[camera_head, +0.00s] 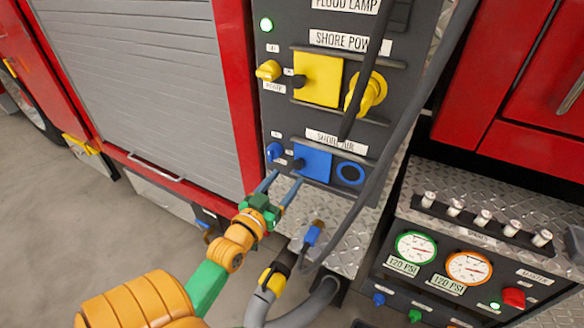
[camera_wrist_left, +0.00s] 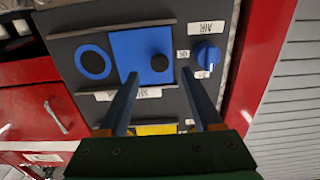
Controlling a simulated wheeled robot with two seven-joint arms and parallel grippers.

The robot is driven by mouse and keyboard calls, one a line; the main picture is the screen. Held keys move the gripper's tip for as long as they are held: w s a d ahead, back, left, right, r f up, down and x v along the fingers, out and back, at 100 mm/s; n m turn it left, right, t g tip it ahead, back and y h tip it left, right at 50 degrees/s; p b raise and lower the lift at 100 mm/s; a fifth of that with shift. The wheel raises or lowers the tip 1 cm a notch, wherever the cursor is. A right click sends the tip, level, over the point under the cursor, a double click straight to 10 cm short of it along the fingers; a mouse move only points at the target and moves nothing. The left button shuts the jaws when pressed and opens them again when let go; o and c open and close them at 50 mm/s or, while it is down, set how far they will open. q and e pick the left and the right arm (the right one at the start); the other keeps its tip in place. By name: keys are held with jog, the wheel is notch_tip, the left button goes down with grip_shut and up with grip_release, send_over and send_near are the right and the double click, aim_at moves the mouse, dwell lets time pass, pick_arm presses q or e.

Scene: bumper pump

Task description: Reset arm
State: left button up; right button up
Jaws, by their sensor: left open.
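My left gripper (camera_head: 286,178) comes in from the lower left with its two fingers spread and nothing between them. Its fingertips are near the lower edge of the shore air panel, close to the blue square cover (camera_head: 313,160) and below the blue knob (camera_head: 274,151). In the left wrist view the open fingers (camera_wrist_left: 159,73) point at the panel, over the lower part of the blue cover (camera_wrist_left: 128,52); the blue knob (camera_wrist_left: 206,53) is to their right. Whether they touch the panel is unclear. My right gripper is not in view.
Above are a yellow cover (camera_head: 318,78) and yellow socket (camera_head: 372,94) labelled shore power. A grey cable (camera_head: 404,135) runs down past the panel. A blue-bodied fitting (camera_head: 313,235) and yellow-banded connector (camera_head: 272,279) are below. Gauges (camera_head: 416,247) stand right. Open floor lies left.

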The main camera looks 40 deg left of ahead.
pick_arm(q)
jog(key=shift+v, duration=0.9)
